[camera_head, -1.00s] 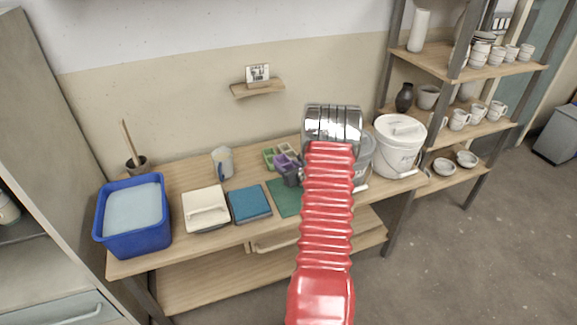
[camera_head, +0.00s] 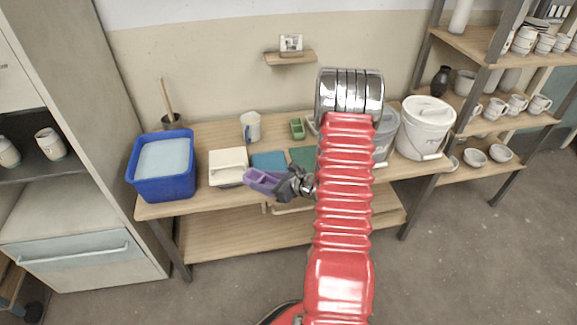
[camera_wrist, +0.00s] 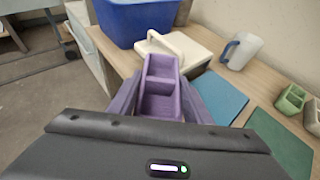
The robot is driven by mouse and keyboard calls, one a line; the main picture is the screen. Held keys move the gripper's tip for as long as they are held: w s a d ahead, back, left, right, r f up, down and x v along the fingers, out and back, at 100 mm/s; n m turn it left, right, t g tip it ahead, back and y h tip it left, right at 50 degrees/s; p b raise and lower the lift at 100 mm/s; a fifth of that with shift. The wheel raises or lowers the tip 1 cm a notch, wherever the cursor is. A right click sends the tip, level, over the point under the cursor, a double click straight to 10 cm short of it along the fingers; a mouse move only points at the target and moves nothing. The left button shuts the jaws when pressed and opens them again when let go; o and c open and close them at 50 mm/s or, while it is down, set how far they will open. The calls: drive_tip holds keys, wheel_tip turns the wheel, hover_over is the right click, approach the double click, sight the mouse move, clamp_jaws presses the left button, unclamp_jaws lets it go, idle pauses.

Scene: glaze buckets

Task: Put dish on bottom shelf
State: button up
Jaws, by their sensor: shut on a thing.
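A purple dish (camera_head: 262,180) with compartments is held by my gripper (camera_head: 284,184), in front of the workbench's front edge and apart from the bench top. In the wrist view the dish (camera_wrist: 160,88) sits between the two fingers, which are shut on it. The workbench has a bare wooden bottom shelf (camera_head: 240,238) below its top. The rack at the right also has a low shelf (camera_head: 458,181) with small bowls on it.
A grey cabinet (camera_head: 75,150) stands at the left. The floor in front is clear.

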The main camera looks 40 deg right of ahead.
drive_tip(key=s+a+n+g+y, duration=0.1)
drive_tip(key=a+n+g+y, duration=0.4)
drive_tip(key=a, duration=2.3)
drive_tip(key=n+y, duration=0.2)
drive_tip(key=shift+s+n+y, duration=0.25)
drive_tip(key=shift+n+y, duration=0.05)
drive_tip(key=shift+r, duration=0.1)
